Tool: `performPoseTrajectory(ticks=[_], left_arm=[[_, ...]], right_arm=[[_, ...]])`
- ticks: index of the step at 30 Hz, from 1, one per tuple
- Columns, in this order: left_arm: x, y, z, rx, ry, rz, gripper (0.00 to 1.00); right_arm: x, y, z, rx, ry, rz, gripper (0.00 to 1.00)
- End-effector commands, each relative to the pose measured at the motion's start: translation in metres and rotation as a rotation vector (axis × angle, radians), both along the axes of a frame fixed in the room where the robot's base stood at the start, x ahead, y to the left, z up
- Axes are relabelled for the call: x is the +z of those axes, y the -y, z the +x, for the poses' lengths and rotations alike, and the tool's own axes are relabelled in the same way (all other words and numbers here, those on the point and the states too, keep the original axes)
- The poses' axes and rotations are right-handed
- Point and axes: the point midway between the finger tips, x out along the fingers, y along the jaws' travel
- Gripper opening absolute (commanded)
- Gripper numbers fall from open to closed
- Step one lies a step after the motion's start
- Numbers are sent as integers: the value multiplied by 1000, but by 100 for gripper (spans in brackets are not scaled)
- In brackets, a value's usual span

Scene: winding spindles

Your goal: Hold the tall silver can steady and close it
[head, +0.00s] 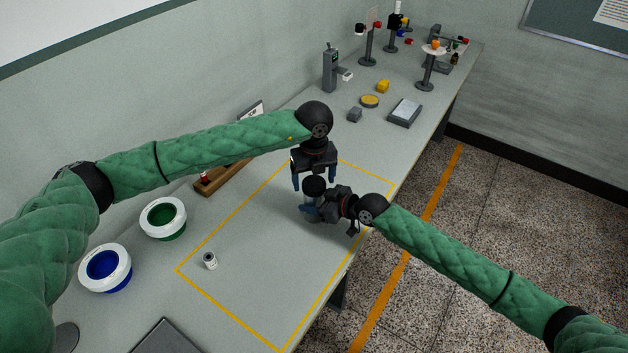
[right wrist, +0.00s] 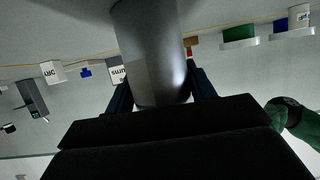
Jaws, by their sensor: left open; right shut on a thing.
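The tall silver can (right wrist: 150,45) fills the upper middle of the right wrist view. In the head view its body (head: 312,198) is partly hidden and it stands upright inside the yellow outline. A black lid (head: 314,186) is at its top; I cannot tell whether it is fully seated. My right gripper (head: 313,208) is shut on the can's body from the right side; its two fingers flank the can in the right wrist view (right wrist: 162,92). My left gripper (head: 313,179) points down from above, open, with its fingers on either side of the lid.
A small silver can (head: 210,261) stands inside the yellow outline. A green-lined bin (head: 163,203) and a blue-lined bin (head: 84,269) stand at the left. A wooden rack (head: 215,180) lies behind my left arm. Instruments crowd the far end.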

Motion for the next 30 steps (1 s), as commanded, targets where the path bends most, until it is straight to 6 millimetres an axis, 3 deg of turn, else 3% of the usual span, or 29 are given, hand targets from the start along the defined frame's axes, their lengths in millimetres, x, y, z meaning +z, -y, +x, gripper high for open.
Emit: performPoseTrajectory(ticks=[9, 20, 30], left_arm=[[34, 0, 0, -1, 1, -1, 80], [37, 0, 0, 12, 1, -1, 76], [65, 0, 1, 233, 3, 0, 76]], right_arm=[[0, 0, 0, 0, 0, 0, 0], [0, 0, 0, 0, 0, 0, 0], [0, 0, 0, 0, 0, 0, 0]])
